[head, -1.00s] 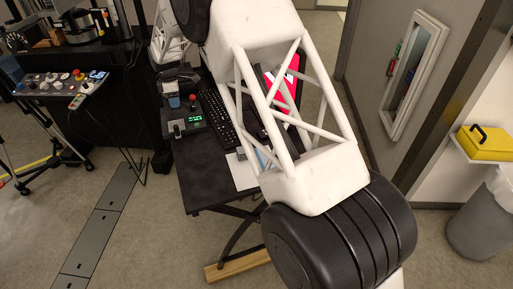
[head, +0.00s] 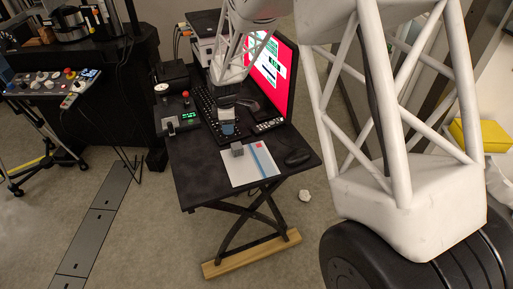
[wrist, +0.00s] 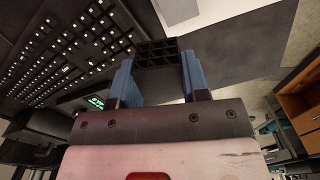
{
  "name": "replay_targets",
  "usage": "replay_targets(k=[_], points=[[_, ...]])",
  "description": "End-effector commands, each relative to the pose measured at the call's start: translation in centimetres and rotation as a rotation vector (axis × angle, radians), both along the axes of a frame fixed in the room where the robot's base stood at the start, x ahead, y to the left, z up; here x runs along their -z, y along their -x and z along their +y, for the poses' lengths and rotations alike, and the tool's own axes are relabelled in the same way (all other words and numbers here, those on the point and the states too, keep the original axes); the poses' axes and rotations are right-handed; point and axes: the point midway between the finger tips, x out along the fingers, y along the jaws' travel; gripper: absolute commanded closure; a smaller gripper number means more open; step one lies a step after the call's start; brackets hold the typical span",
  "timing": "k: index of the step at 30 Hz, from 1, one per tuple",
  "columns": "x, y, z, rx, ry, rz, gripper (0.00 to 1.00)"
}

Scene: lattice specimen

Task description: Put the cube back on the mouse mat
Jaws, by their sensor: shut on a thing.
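In the wrist view the cube (wrist: 158,53) shows dark open cells between two blue fingertips. My gripper (head: 228,129) is shut on it and points down at the table; it also shows in the wrist view (wrist: 159,78). The mouse mat (head: 250,172) is a pale sheet with a blue stripe and a small red mark, flat near the table's front edge. I cannot tell whether the cube touches the mat.
The black table (head: 195,180) also holds a keyboard (head: 209,112), a dark mouse (head: 297,157) right of the mat, a control box with a red-knobbed joystick (head: 180,118), and a monitor (head: 270,62) behind.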

Motion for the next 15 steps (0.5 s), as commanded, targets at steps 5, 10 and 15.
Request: replay_targets(k=[5, 10, 15], points=[[0.9, 3.4, -4.5, 0.045, 0.0, 0.0, 0.84], [1.9, 6.8, -8.3, 0.085, 0.0, 0.001, 0.84], [2.7, 10.1, -11.6, 0.121, 0.0, 0.001, 0.84]])
